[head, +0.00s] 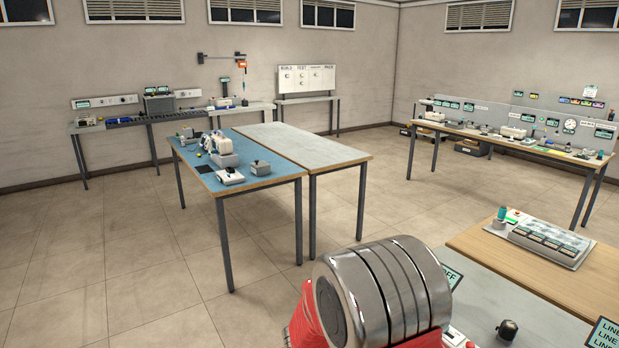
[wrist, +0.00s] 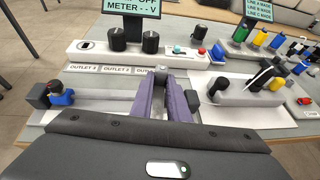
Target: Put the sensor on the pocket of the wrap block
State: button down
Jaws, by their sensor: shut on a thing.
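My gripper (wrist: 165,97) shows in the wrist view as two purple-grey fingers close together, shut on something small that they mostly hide. I take it for the sensor, but its shape does not show clearly. The fingers stand over the bench, near the front of a white outlet block (wrist: 112,57). I cannot say for sure which thing is the wrap block. A pale block (wrist: 240,97) with black posts and a cable is to the right of the fingers. A blue piece (wrist: 61,98) beside a dark block (wrist: 37,95) is to the left. In the head view my gripper does not show.
In the wrist view a meter sign (wrist: 132,8) stands behind the outlet block. Colored pieces, including a yellow one (wrist: 259,39), stand at the upper right.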

jog(key=shift+s+a+n+t, duration=0.1)
jog(key=shift+a+n+t, duration=0.2)
jog(key=shift+a, duration=0.8)
jog(key=shift+n+t+y, duration=0.6)
jog(key=shift+n+y, duration=0.1)
jog(key=s+f, duration=0.1)
jog(key=f, duration=0.2)
jog(key=s+f, duration=0.1)
jog(key=shift+s+a+f, duration=0.3)
jog(key=shift+a+f, duration=0.05)
jog(key=shift+f, duration=0.05)
jog(key=shift+s+d+f, duration=0.1)
jog(key=shift+f, duration=0.15)
jog(key=shift+r, duration=0.15)
jog(key=w+r+n+t, duration=0.1)
jog(key=r, duration=0.1)
jog(key=w+r+n+t+y, duration=0.1)
jog(key=w+r+n+y, duration=0.1)
jog(key=r, duration=0.1)
jog(key=shift+d+r+t, duration=0.1)
jog(key=shift+r+t, duration=0.2)
jog(key=shift+t, duration=0.1)
jog(key=r+n+y, duration=0.1)
jog(key=r, duration=0.1)
jog(key=r+n+t+y, duration=0.1)
jog(key=r+y, duration=0.1)
jog(key=r+n+t+y, duration=0.1)
jog(key=r+n, duration=0.1)
jog(key=shift+s+a+r+y, duration=0.25)
jog(key=shift+s+r+y, duration=0.05)
